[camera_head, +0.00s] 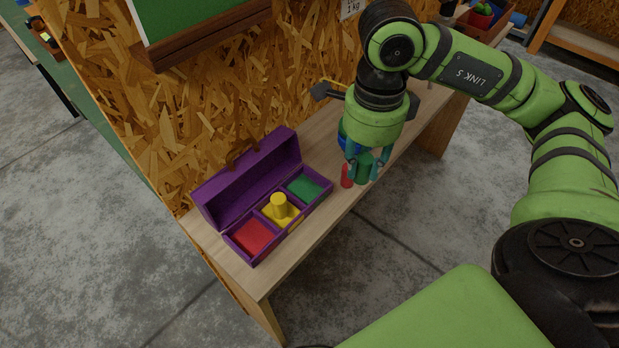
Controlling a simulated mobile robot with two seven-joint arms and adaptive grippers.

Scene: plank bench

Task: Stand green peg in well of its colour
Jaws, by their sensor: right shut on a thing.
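The open purple box (238,190) stands on the bench with its lid up and three wells in a row. The red well (253,237) is empty, the middle yellow well holds an upright yellow peg (279,204), and the green well (304,187) at the right end is empty. My right gripper (367,163) points down, shut on the green peg (364,168), to the right of the box. I cannot tell whether this peg touches the bench. My left gripper is out of view.
A red peg (346,177) stands close beside my right gripper. A blue thing (345,140) is partly hidden behind the gripper. The wooden bench (262,283) runs along a chipboard wall (300,60). Bare bench lies between the box and the pegs.

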